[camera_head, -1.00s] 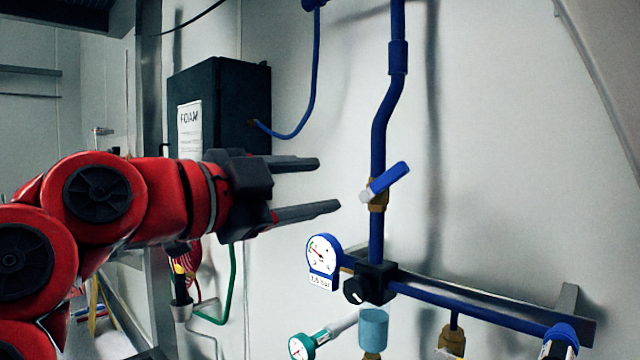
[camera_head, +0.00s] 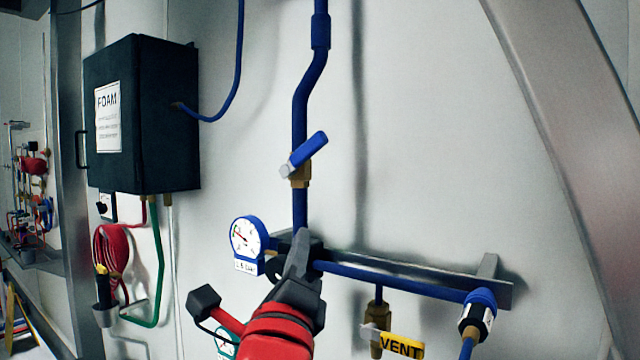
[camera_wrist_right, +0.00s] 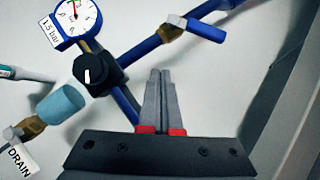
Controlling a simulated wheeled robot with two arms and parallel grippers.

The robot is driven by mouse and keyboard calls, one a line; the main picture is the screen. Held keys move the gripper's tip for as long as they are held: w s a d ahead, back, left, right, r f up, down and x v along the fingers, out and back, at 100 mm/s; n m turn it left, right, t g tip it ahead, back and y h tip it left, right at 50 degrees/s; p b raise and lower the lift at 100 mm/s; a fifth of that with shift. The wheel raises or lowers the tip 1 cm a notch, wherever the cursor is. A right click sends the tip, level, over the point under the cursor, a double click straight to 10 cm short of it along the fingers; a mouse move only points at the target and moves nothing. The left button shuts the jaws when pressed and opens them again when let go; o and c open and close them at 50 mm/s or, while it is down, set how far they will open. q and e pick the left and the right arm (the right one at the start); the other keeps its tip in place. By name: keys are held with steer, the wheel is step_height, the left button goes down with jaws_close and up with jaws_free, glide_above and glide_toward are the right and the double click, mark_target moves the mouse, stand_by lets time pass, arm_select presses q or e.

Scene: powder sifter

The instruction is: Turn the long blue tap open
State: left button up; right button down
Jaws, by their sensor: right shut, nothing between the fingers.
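The long blue tap (camera_head: 305,153) is a blue lever on a brass valve in the vertical blue pipe, in the middle of the head view. The lever slants up to the right, across the pipe. In the right wrist view the blue lever (camera_wrist_right: 205,31) is at the top, beyond the fingertips. My right gripper (camera_head: 303,240) is below the tap in the head view, in front of the pipe and the manifold. It is shut and empty, apart from the tap; its closed fingers (camera_wrist_right: 160,75) point up in the wrist view. My left gripper is out of view.
A round gauge (camera_head: 247,240) and a black knob (camera_wrist_right: 94,74) are beside the right gripper. A horizontal blue pipe (camera_head: 390,277) runs right, above a VENT tag (camera_head: 401,346). A black FOAM box (camera_head: 150,115) hangs at left. The wall around the tap is clear.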

steer(key=s+d+m+t, duration=0.2)
steer(key=s+d+t, duration=0.1)
steer(key=s, duration=0.2)
steer(key=p, duration=0.7)
glide_toward(301, 156)
steer(key=w+d+r, duration=0.3)
steer(key=w+r, duration=0.1)
steer(key=w, duration=0.1)
steer(key=shift+s+f+y, duration=0.1)
steer(key=shift+y, duration=0.2)
steer(key=shift+b, duration=0.3)
